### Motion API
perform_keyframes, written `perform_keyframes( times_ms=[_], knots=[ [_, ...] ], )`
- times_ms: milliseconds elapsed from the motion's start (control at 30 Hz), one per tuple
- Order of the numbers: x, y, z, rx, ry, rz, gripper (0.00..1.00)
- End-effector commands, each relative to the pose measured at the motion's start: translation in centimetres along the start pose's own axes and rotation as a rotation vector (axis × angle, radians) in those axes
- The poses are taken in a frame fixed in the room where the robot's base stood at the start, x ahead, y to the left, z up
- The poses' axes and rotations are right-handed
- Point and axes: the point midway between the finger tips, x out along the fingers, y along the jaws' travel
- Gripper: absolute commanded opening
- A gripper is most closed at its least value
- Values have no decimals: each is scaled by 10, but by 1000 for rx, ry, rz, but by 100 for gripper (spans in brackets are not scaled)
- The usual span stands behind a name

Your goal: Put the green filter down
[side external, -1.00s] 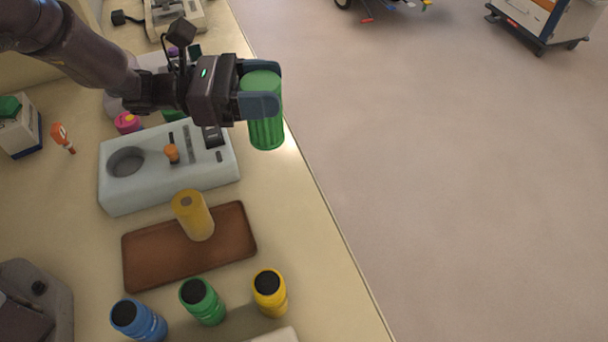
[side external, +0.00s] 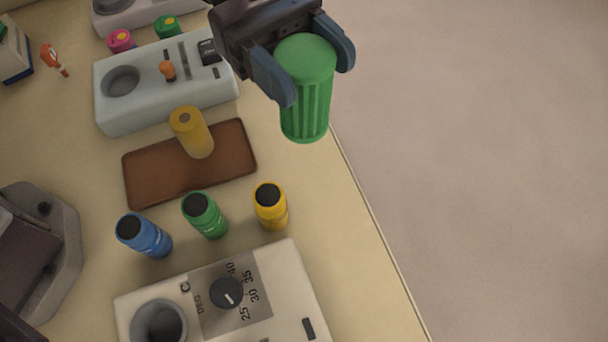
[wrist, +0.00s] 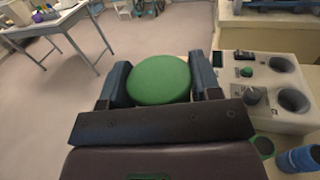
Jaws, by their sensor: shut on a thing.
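The green filter (side external: 306,86) is a ribbed green cylinder, held upright in the side external view. My gripper (side external: 312,70) is shut on it, with one blue-grey finger on each side. The filter is near the table's right edge, up and right of the brown tray (side external: 143,187), and looks raised above the surface. In the wrist view the filter's round green top (wrist: 158,80) shows between my fingers. A yellow filter (side external: 194,136) stands on the tray.
Blue (side external: 150,238), green (side external: 209,217) and yellow (side external: 271,208) bottles stand in front of the tray. A pale device with a dial (side external: 285,280) is at the front. A grey-white device (side external: 125,112) is behind the tray. Floor lies beyond the table's right edge.

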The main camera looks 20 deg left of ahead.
Motion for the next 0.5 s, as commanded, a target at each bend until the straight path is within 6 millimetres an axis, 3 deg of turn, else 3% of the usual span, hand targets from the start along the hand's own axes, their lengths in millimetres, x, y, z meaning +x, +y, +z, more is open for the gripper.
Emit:
perform_keyframes(
  times_ms=[133,500],
  knots=[
    [0,0,-41,-4,0,0,30],
    [0,0,-106,-2,0,1,30]
  ],
)
